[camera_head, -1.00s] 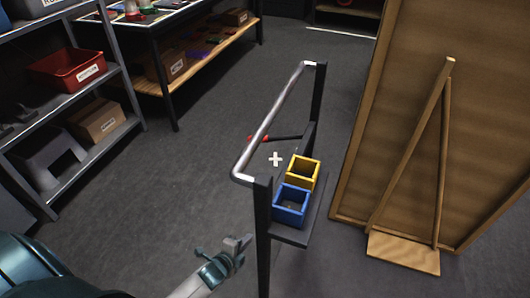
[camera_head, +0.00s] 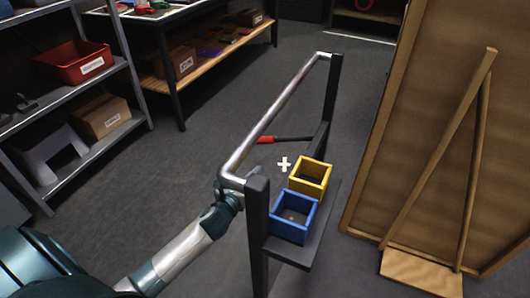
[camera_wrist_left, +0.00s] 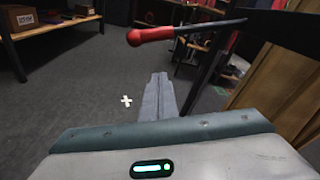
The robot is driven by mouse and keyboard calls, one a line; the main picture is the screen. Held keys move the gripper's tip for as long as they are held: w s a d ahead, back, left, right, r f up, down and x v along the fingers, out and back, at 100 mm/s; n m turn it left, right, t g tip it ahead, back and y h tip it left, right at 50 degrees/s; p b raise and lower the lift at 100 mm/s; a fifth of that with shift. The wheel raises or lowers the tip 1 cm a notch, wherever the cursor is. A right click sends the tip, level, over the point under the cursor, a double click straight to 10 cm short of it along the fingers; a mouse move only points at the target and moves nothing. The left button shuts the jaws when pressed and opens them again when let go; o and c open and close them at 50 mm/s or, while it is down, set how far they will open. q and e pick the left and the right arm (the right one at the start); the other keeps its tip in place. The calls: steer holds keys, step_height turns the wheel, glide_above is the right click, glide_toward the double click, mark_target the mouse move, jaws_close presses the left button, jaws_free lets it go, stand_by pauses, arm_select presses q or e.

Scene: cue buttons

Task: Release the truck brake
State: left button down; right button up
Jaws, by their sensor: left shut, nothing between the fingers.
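The truck (camera_head: 257,215) is a dark frame with a metal push bar (camera_head: 275,112) and a low shelf. Its brake lever (camera_head: 290,139) is a dark rod with a red handle, seen beyond the push bar. In the left wrist view the red brake handle (camera_wrist_left: 152,36) points left, above and beyond the fingertips, and does not touch them. My left gripper (camera_head: 258,169) reaches under the near end of the push bar, partly hidden by it. Its fingers (camera_wrist_left: 159,82) are together and empty. My right gripper is not seen.
A blue bin (camera_head: 293,218) and a yellow bin (camera_head: 312,175) sit on the truck's shelf. A wooden panel with a prop (camera_head: 440,170) stands at the right. Metal shelving (camera_head: 115,60) and a workbench (camera_head: 180,90) are at the left. Floor between is clear.

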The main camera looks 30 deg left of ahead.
mark_target(283, 139)
arm_select(q)
steer(key=shift+w, duration=0.1)
